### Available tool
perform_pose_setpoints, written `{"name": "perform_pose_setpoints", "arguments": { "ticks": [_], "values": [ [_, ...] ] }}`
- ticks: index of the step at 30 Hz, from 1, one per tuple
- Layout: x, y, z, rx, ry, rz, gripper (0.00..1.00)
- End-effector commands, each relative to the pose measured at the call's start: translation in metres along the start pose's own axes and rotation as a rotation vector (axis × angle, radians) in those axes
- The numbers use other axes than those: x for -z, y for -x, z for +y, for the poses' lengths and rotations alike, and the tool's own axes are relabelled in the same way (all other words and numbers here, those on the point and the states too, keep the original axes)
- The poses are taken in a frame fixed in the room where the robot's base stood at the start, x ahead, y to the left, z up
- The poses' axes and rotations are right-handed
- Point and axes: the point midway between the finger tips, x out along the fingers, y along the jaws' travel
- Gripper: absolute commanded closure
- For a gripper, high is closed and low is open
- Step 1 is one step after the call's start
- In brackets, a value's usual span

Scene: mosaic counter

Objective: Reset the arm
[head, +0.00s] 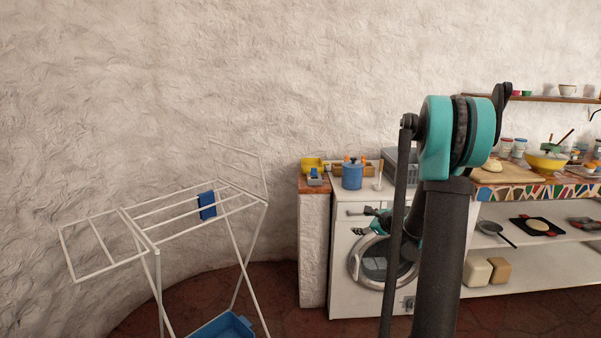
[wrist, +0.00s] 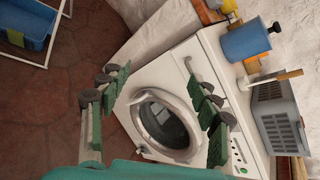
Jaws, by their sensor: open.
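My gripper (wrist: 160,104) is open, its two dark green-padded fingers spread wide with nothing between them. In the wrist view it points at the front of the white washing machine (wrist: 208,62), with the round door (wrist: 164,124) seen between the fingers. In the head view my arm rises in front of the machine (head: 342,285), and part of the teal gripper shows to the left of the arm link. The rest of the gripper is hidden behind my arm. I cannot tell how far the fingers are from the machine.
A blue pot (head: 352,176) and a grey basket (wrist: 280,118) stand on the machine. A white drying rack (head: 150,240) holds a blue cloth (head: 207,205), with a blue tub (head: 225,327) below. Right is a mosaic counter (head: 530,190) with dishes. Floor shows between rack and machine.

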Motion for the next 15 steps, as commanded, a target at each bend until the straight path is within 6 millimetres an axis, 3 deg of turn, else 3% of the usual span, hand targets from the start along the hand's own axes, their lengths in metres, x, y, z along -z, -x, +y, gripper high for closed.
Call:
{"name": "perform_pose_setpoints", "arguments": {
  "ticks": [3, 7, 15],
  "values": [
    [-0.017, 0.029, 0.042, -0.085, 0.268, 0.049, 0.37],
    [-0.025, 0.062, 0.086, -0.186, 0.566, 0.092, 0.37],
    [-0.015, 0.141, 0.174, -0.427, 1.172, 0.136, 0.37]
  ]
}}
